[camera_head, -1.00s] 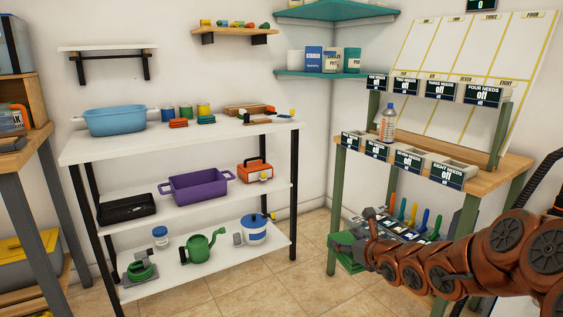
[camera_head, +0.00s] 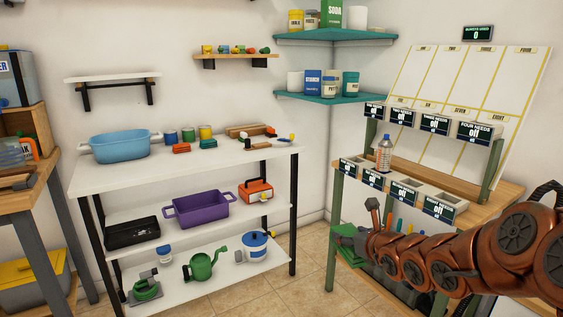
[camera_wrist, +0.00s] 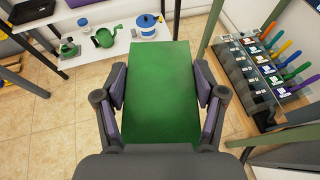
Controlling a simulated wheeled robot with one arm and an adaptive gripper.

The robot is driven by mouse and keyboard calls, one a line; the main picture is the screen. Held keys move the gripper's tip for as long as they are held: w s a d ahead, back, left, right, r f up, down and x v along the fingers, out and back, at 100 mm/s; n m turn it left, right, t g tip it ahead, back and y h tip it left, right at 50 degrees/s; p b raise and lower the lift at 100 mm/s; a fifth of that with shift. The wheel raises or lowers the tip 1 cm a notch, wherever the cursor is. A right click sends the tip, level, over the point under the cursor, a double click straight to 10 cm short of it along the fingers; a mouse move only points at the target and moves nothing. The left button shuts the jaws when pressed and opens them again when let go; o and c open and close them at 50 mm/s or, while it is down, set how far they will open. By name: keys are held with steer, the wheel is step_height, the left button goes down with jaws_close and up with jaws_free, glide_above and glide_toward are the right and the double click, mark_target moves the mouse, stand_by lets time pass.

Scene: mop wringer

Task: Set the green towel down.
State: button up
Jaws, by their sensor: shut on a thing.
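The green towel (camera_wrist: 160,90) is a flat rectangular block in the wrist view, held between the two purple-padded fingers of my gripper (camera_wrist: 160,95). My gripper is shut on its sides, and the towel is above the tiled floor. In the head view the towel (camera_head: 348,240) shows in part in front of the wooden-topped bench, low beside its green leg. My gripper (camera_head: 362,236) is mostly hidden there by my copper arm.
A white shelf unit (camera_head: 190,160) at left holds a blue tub (camera_head: 120,146), a purple bin (camera_head: 197,209) and a green watering can (camera_head: 203,263). The wooden-topped bench (camera_head: 440,178) carries labelled bins and a bottle (camera_head: 384,155). Coloured-handled tools (camera_wrist: 272,65) stand right of the towel. Floor tiles (camera_wrist: 65,120) are clear at left.

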step_height(320, 180, up, 26)
steer(key=p, duration=2.5)
steer(key=shift+r, duration=0.25)
